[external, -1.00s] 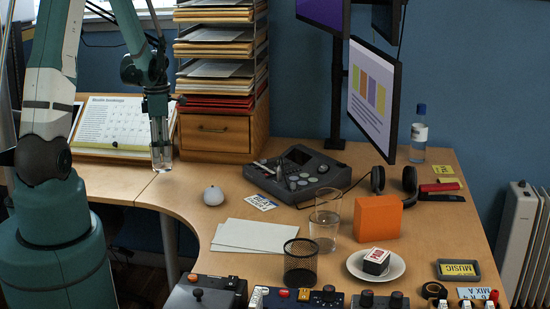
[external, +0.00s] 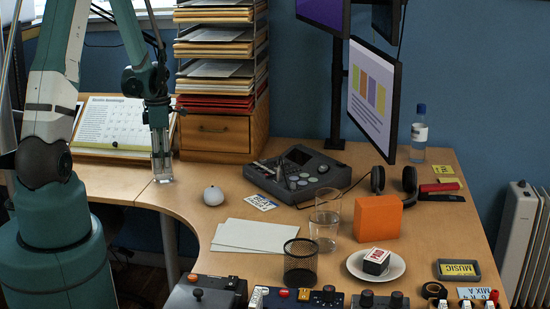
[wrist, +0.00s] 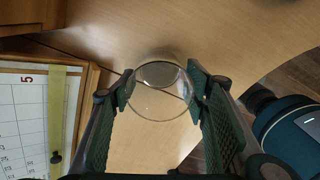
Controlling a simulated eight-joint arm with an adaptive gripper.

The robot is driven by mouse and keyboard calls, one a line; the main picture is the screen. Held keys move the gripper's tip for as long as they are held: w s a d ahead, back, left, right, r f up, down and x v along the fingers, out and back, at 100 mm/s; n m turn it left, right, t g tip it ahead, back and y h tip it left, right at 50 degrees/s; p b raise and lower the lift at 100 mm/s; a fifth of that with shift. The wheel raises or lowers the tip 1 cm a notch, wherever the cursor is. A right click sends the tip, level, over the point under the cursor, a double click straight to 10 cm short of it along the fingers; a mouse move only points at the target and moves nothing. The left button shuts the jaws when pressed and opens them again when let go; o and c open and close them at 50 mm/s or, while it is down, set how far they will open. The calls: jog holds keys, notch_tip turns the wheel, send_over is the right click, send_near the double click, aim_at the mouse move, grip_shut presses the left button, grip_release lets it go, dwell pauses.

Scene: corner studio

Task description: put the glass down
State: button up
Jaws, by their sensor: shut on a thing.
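A small clear glass (external: 163,170) is between the fingers of my gripper (external: 161,158), low at the left part of the desk (external: 110,186). In the wrist view the round rim of the glass (wrist: 160,114) shows between the two green finger pads of my gripper (wrist: 160,92), which are shut on it. The glass looks upright. Its base is at or very near the desk surface; I cannot tell for certain whether it touches.
A calendar board (external: 113,125) stands close on the left, and a wooden drawer box (external: 215,136) with paper trays is just behind. The desk's curved front edge is near.

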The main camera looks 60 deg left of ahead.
jog(key=shift+f, duration=0.2)
jog(key=o, duration=1)
jog(key=shift+o, duration=0.2)
jog(key=shift+r, duration=0.15)
notch_tip(320, 180, up, 12)
jog(key=p, duration=0.2)
dwell(0.6)
